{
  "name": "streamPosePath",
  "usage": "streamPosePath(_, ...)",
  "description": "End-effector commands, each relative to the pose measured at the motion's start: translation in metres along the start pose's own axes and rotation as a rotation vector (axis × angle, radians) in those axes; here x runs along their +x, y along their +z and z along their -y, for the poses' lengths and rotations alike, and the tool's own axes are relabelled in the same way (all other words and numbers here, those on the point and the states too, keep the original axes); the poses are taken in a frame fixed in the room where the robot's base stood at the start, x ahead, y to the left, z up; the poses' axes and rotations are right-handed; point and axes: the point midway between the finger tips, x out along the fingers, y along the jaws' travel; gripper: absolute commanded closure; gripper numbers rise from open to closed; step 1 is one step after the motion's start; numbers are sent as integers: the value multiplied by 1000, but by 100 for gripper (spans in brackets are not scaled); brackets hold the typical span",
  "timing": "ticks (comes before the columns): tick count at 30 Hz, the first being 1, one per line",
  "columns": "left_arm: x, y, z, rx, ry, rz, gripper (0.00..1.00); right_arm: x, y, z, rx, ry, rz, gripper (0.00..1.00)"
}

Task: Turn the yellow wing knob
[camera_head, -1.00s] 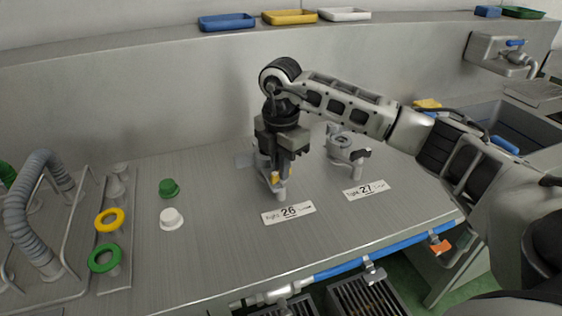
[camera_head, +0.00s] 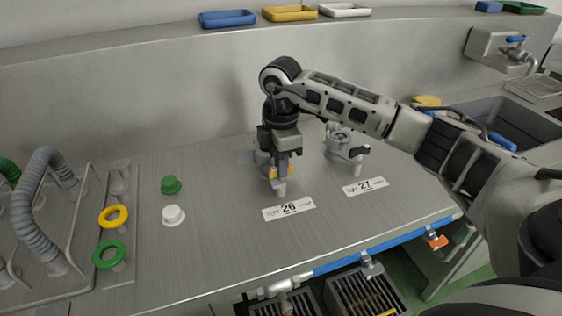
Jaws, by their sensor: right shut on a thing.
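The yellow wing knob (camera_head: 267,173) sits on a grey fitting on the steel bench, behind the label marked 26. Most of it is hidden by my right gripper (camera_head: 278,168), and only small yellow patches show. My right gripper points straight down from above and is shut on the knob. A grey post (camera_head: 280,188) of the fitting shows just below the fingers. The label 26 (camera_head: 288,208) lies flat in front of it. My left gripper is not in view.
A second fitting with a dark handle (camera_head: 345,147) stands to the right, behind label 27 (camera_head: 365,186). Green (camera_head: 171,184) and white knobs (camera_head: 173,215) stand to the left, near a rack with a grey hose (camera_head: 36,205). Trays (camera_head: 228,19) line the back ledge. The front bench is clear.

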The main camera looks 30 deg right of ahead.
Motion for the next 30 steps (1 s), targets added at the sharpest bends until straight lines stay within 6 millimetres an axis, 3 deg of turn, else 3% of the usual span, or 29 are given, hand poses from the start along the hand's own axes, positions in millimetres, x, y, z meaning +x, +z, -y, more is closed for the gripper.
streamPosePath(5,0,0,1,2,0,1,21,-2,1,-1,6,5,0,100)
streamPosePath(8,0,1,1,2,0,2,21,-2,1,-1,5,5,0,71)
streamPosePath(9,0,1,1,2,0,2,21,-2,1,-1,5,4,0,69)
streamPosePath(20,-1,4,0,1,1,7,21,-7,0,-1,1,3,-1,69)
streamPosePath(26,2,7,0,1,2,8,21,-41,0,-2,2,8,-3,69)
streamPosePath(30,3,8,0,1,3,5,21,-77,0,-2,2,9,-3,69)
